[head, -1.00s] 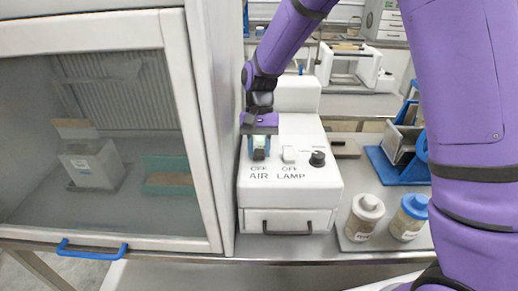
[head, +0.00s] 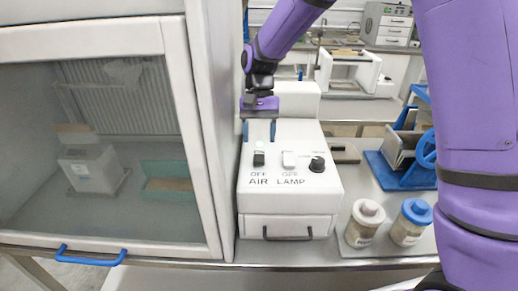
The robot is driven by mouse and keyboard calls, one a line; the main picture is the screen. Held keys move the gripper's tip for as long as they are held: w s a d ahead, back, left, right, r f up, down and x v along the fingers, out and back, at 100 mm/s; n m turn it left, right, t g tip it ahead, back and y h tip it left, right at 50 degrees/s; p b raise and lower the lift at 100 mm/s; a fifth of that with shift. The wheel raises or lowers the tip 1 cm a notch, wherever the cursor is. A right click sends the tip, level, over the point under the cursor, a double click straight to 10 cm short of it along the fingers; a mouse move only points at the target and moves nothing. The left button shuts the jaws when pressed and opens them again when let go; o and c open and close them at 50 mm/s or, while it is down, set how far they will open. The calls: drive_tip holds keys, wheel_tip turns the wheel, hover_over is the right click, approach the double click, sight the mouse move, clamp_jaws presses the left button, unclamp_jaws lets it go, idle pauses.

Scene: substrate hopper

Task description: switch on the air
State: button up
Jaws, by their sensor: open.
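The white control box (head: 290,200) stands beside the glass-fronted cabinet. Its sloping top carries the dark AIR switch (head: 259,159), with the words OFF and AIR below it. A small pale green spot, apparently an indicator light, shows just behind that switch. The pale LAMP switch (head: 289,160) is to its right, also above the word OFF. My gripper (head: 259,132) is open and empty, its blue fingertips apart, above and behind the AIR switch. No contact with the switch shows. The switch's exact tilt is too small to tell.
A black knob (head: 317,164) is right of the LAMP switch. The cabinet (head: 205,130) rises close on the left, its blue handle (head: 91,255) low in front. A white-lidded jar (head: 365,222), a blue-lidded jar (head: 411,222) and a blue-framed device (head: 400,172) stand on the right.

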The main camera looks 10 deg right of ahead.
drive_tip(key=v, duration=0.5)
drive_tip(key=shift+r, duration=0.25)
drive_tip(key=s+d+r+n+t, duration=0.1)
drive_tip(key=s+d+r+t, duration=0.4)
drive_tip(key=s+d+r, duration=0.6)
drive_tip(key=s+d+t, duration=0.2)
drive_tip(key=s+d, duration=0.2)
drive_tip(key=s, duration=0.4)
drive_tip(key=s+d+n+t, duration=0.1)
drive_tip(key=s+d, duration=0.3)
drive_tip(key=s, duration=0.4)
drive_tip(key=shift+d+r+t+h, duration=0.4)
drive_tip(key=shift+r+t, duration=0.05)
drive_tip(key=shift+t, duration=0.45)
drive_tip(key=shift+s, duration=0.15)
